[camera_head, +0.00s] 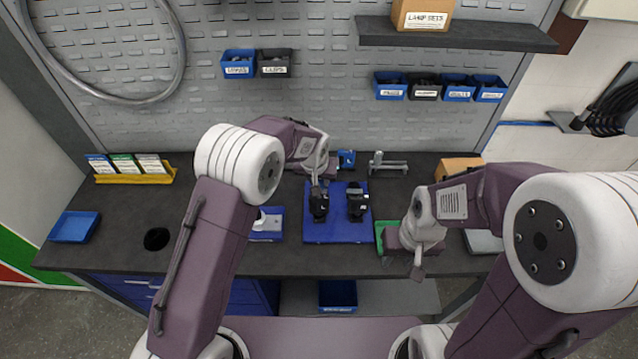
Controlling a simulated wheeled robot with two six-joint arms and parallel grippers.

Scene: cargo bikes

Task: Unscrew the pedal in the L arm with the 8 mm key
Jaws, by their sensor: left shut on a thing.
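A blue mat (337,234) lies on the bench with two dark parts on it, a left one (318,206) and a right one (357,204). They look like crank arms with pedals, but the letters are too small to read. My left gripper (316,182) points down at the top of the left dark part. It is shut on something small. I cannot tell whether that is the 8 mm key or the part itself. My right gripper (417,272) hangs near the bench's front edge, right of the mat, and its jaws are unclear.
A green tray (380,232) is partly behind my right gripper. A blue-grey tray (266,227) lies left of the mat. A metal fixture (387,166) and a blue clamp-like thing (346,159) stand behind. A blue tray (75,227) lies far left.

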